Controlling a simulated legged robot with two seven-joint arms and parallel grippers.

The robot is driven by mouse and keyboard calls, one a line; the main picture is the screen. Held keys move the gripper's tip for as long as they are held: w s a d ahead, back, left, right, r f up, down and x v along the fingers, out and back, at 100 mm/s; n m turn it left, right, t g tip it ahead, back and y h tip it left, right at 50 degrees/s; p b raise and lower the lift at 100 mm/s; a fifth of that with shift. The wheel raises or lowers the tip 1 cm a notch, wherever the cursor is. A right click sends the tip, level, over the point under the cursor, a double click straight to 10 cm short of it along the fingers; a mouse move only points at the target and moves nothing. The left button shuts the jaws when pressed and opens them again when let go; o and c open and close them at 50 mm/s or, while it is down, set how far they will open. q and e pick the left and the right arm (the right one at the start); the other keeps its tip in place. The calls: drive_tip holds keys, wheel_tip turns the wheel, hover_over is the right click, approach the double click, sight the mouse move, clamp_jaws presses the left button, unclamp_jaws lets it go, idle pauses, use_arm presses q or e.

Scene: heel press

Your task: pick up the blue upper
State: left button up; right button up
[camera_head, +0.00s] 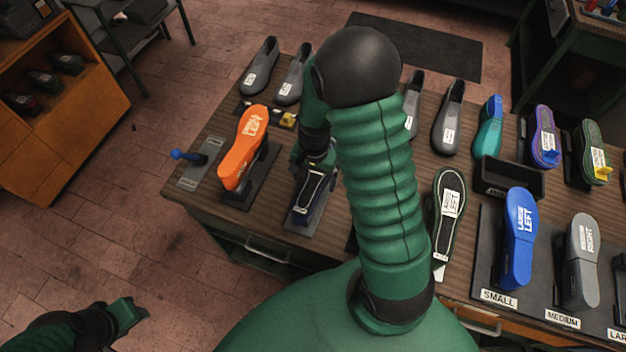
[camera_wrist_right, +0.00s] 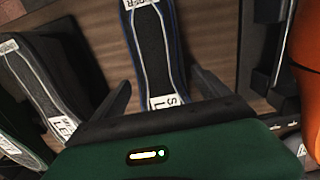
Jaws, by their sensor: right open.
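A dark upper with blue edging (camera_head: 309,196) lies upside down on a dark stand near the table's front edge, with a white label at its near end. In the wrist view this upper (camera_wrist_right: 160,50) lies between the spread fingers of my right gripper (camera_wrist_right: 163,92). My right gripper (camera_head: 318,163) is open at its far end, and I cannot tell if a finger touches it. My arm hides part of the area around it. A bright blue piece (camera_head: 519,235) labelled LARGE LEFT stands at the right. My left gripper (camera_head: 128,314) is low at the left, away from the table.
An orange piece (camera_head: 243,145) stands just left of my right gripper. A dark upper with green edging (camera_head: 449,210) lies right of my arm. Several grey pieces line the back. A black bin (camera_head: 509,180) and a grey piece (camera_head: 581,260) stand at the right.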

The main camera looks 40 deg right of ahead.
drive_tip(key=shift+f, duration=0.45)
drive_tip(key=shift+w+f, duration=0.15)
drive_tip(key=shift+d, duration=0.15)
drive_tip(key=c, duration=1.6)
